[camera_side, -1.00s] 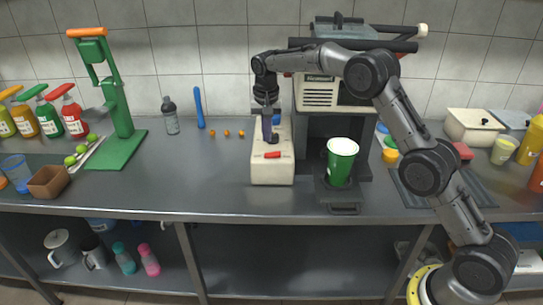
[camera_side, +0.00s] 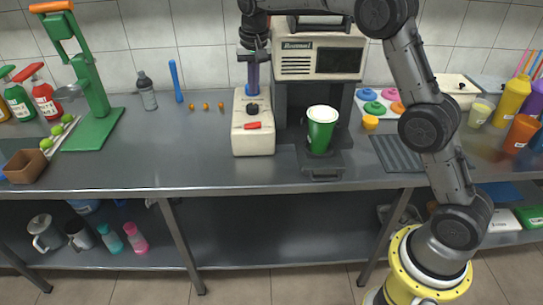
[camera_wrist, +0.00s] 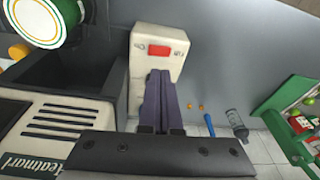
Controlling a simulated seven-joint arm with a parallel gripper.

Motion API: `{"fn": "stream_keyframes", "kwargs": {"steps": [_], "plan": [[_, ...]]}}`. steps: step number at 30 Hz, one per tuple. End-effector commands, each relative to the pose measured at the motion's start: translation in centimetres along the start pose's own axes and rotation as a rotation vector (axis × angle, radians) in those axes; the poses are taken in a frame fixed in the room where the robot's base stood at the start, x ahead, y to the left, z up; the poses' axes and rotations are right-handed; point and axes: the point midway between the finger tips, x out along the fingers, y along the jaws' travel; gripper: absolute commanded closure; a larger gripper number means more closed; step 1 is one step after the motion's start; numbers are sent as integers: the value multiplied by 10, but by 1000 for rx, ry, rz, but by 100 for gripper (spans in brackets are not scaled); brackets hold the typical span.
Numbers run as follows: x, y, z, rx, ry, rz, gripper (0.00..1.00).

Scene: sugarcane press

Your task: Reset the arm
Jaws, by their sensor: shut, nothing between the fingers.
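My gripper (camera_side: 253,90) points down above the white box with a red switch (camera_side: 253,140), near its black knob (camera_side: 252,109). The knob shows just below the fingertips in the side view; whether they touch it is unclear. In the wrist view the two dark purple fingers (camera_wrist: 157,95) lie together with nothing between them, and the white box (camera_wrist: 172,48) is beyond them. The press machine (camera_side: 320,55) with a cream front panel stands right of the gripper. A green cup (camera_side: 320,132) stands upright on its tray (camera_side: 322,172).
A green hand press (camera_side: 92,105) stands at the left, with a clear bottle (camera_side: 147,92) and a blue stick (camera_side: 176,82) nearby. Coloured lids (camera_side: 375,108) and a yellow bottle (camera_side: 511,102) are at the right. The front counter (camera_side: 180,160) is mostly clear.

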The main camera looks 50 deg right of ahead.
Motion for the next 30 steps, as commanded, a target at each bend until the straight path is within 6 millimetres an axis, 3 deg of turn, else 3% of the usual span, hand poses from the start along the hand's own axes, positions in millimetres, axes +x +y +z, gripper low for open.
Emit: {"fn": "stream_keyframes", "kwargs": {"steps": [1,6,15,22,30], "plan": [[-21,8,12,-29,13,-16,100],[-69,36,54,-132,46,-55,100],[-123,95,142,-314,120,-119,100],[-132,144,215,-450,185,-158,100],[-111,193,291,-591,258,-191,100]]}}
